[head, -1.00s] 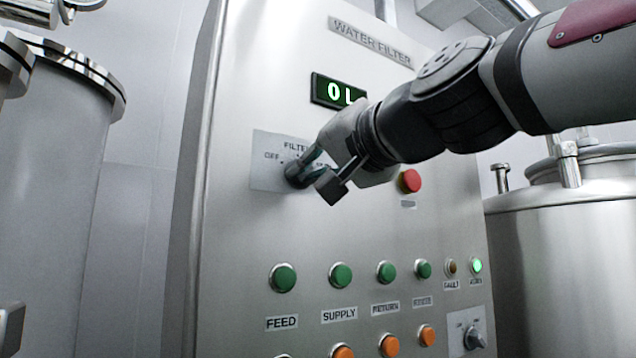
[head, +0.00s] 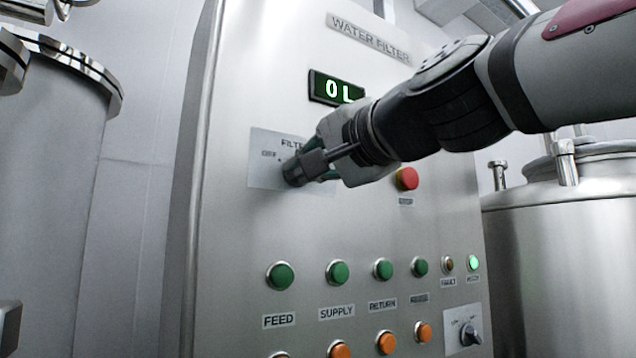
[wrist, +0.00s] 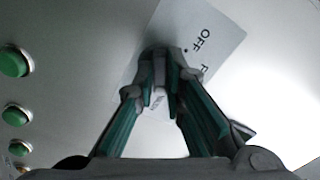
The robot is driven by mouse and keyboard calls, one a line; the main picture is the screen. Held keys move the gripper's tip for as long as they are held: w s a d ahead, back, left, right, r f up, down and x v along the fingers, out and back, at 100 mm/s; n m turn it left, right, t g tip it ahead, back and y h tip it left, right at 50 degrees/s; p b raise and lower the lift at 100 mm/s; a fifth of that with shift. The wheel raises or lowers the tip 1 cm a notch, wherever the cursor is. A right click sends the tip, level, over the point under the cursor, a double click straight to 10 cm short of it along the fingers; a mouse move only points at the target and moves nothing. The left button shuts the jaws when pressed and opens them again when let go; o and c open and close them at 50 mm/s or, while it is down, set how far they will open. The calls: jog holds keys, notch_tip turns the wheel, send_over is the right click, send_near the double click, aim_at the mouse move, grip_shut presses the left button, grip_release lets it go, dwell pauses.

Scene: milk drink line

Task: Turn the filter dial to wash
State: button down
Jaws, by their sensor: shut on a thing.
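The filter dial (head: 293,175) is a dark knob on a pale label plate (head: 262,172) on the steel water filter panel. My gripper (head: 307,168) is shut on the dial, its fingers on either side of it.
A red button (head: 407,179) sits right beside my wrist. Green buttons (head: 281,276) and orange buttons (head: 341,350) line the panel below. A small selector (head: 469,333) is at lower right. A display (head: 336,89) reads 0 L. Steel tanks stand at both sides.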

jog(key=shift+f, duration=0.1)
jog(key=c, duration=1.7)
grip_release()
jog(key=shift+o, duration=0.2)
jog(key=shift+s, duration=0.1)
jog(key=v, duration=1.2)
